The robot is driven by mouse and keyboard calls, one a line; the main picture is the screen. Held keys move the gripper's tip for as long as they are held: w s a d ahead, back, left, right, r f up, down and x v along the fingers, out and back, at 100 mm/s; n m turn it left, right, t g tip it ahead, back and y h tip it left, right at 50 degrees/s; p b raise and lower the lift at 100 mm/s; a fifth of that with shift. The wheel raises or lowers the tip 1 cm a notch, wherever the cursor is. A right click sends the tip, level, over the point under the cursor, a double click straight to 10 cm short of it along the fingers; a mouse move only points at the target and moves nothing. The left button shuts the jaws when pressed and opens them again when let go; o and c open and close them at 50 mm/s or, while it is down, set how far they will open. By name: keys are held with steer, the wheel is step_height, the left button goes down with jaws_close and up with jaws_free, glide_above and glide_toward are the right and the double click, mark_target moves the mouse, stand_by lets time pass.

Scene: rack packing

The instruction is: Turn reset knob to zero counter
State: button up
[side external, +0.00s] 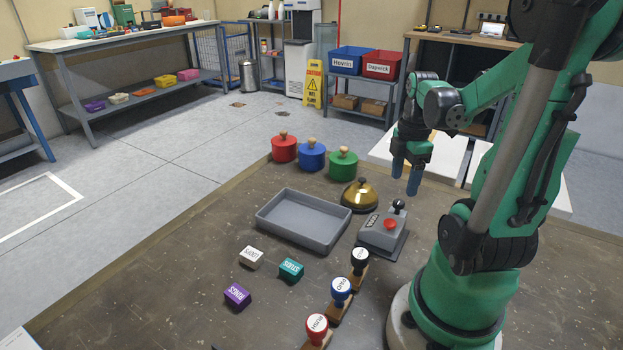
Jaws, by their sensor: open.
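A grey counter box (382,236) sits on the table near the middle right. It has a small display window on top, a red button (390,224) and a black knob (398,206) at its far right. The digits on the display are too small to read. My gripper (406,184) hangs above the table beyond the counter, with its blue fingertips pointing down. It is open and empty, and apart from the knob.
A gold bell (361,195) and a grey tray (262,221) stand left of the counter. Red, blue and green lidded pots (312,156) stand behind. Several stamps (340,290) stand in front, with small labelled blocks (291,269) to their left.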

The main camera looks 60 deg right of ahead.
mark_target(399, 202)
steer(key=shift+f, duration=2.5)
jaws_close()
